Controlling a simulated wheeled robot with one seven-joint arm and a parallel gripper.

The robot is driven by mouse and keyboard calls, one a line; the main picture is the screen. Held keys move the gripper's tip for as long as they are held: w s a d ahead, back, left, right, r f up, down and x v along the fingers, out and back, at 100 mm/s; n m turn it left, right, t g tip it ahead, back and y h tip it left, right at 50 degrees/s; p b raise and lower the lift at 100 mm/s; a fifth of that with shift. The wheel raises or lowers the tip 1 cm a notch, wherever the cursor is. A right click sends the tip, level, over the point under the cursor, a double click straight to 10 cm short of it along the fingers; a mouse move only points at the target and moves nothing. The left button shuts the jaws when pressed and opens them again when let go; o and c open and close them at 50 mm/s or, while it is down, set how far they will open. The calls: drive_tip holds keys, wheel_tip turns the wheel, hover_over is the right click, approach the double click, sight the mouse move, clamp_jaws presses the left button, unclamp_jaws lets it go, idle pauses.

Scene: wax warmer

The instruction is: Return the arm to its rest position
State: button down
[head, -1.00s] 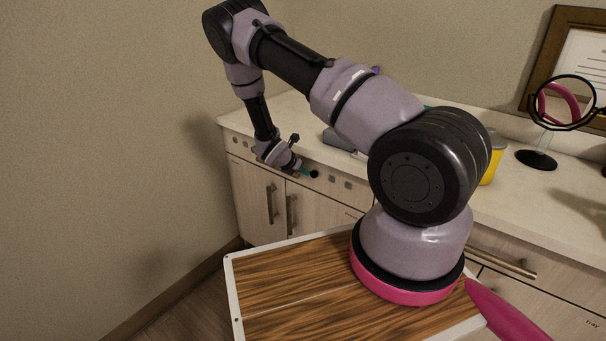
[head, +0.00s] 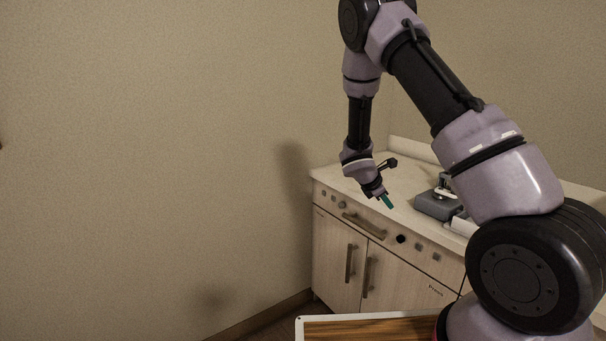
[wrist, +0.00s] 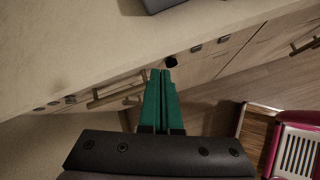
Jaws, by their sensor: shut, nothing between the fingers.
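My gripper (head: 387,201) hangs in front of the counter's front edge in the head view, pointing down. Its green fingers (wrist: 161,98) are together with nothing between them in the wrist view. My arm is raised and bent, with its upper links high at the top of the head view.
The counter (head: 400,185) stands against the wall, with drawers and cabinet doors (head: 340,262) with handles below it. A grey device (head: 436,206) sits on the counter to the right of my gripper. The wall (head: 150,150) on the left is bare.

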drive_tip(key=s+r+m+y, duration=0.1)
drive_tip(key=s+r+m, duration=0.4)
drive_tip(key=r, duration=0.3)
drive_tip(key=s+d+r+m+y, duration=0.1)
drive_tip(key=s+r+m+y, duration=0.1)
drive_tip(key=s+r+m, duration=0.45)
drive_tip(key=s+r+m+y, duration=0.1)
drive_tip(key=s+r+m, duration=0.2)
drive_tip(key=r, duration=0.7)
drive_tip(key=s+a+r+m+t+y, duration=0.1)
drive_tip(key=s+a+r+m+y, duration=0.1)
drive_tip(key=s, duration=0.6)
drive_tip(key=s+a+r+m+t+y, duration=0.2)
drive_tip(key=s+a+r+m+y, duration=0.1)
drive_tip(key=s+r+m, duration=0.4)
wheel_tip(320, 180, up, 2)
drive_tip(key=shift+s+a+r, duration=0.15)
drive_tip(key=shift+s+a, duration=0.75)
drive_tip(key=shift+s, duration=0.3)
